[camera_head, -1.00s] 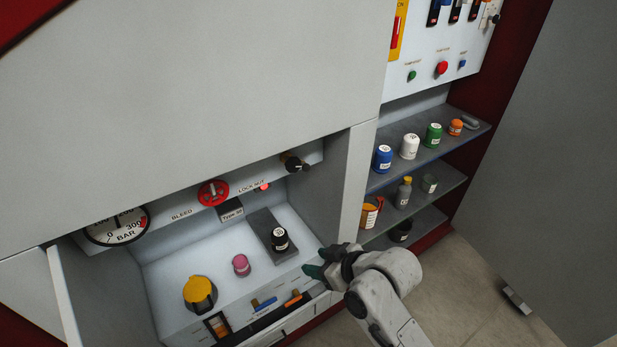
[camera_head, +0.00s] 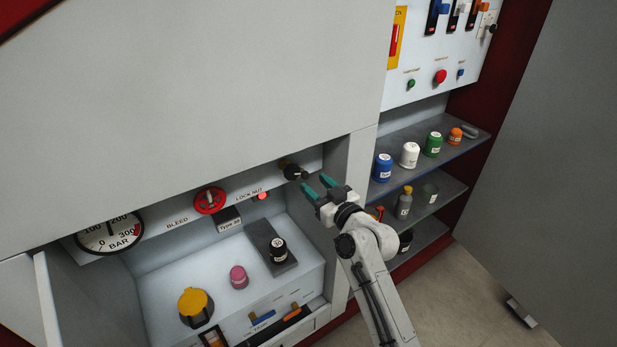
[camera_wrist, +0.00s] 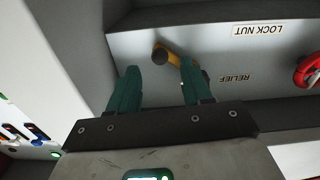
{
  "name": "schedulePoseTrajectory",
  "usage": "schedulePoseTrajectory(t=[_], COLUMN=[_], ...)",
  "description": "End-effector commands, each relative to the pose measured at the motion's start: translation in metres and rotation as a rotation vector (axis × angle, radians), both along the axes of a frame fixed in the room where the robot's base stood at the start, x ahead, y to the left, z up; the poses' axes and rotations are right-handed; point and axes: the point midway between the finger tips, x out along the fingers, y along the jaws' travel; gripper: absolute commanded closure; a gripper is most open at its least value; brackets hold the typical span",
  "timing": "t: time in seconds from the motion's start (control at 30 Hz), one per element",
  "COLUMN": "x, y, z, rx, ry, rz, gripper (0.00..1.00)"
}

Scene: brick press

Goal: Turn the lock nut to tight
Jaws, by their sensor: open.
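A dark knob-like fitting with a brass-coloured part (camera_head: 289,171) sticks out of the panel above the recess, to the right of the LOCK NUT label (camera_head: 249,190). In the wrist view a brass-coloured piece with dark ends (camera_wrist: 176,58) shows just beyond my fingertips, and the label reads upside down. My gripper (camera_head: 317,184) is open, with its green fingers just right of the fitting. In the wrist view my gripper (camera_wrist: 158,68) is empty, its fingertips on either side of the brass piece. I cannot tell if they touch it.
A red valve wheel (camera_head: 209,201) and a pressure gauge (camera_head: 110,232) sit farther left on the panel. A small red light (camera_head: 262,196) is lit. Below are a black-capped jar (camera_head: 278,249), a pink jar (camera_head: 238,277) and a yellow-topped container (camera_head: 194,305). Shelves (camera_head: 440,157) with jars stand right.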

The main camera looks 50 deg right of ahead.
Motion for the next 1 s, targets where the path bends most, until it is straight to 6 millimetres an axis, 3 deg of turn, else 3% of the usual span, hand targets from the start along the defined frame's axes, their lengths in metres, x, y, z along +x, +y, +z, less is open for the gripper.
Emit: schedulePoseTrajectory(t=[0.1,0.3,0.7,1.0], x=[0.018,0.035,0.040,0.040], y=[-0.006,-0.011,-0.012,-0.012], z=[0.001,0.000,0.000,0.000], rx=[0.002,0.001,0.000,0.000], ry=[-0.002,0.001,0.002,0.001], rz=[-0.001,-0.001,0.000,0.000], gripper=[0.51,0.51,0.52,0.80])
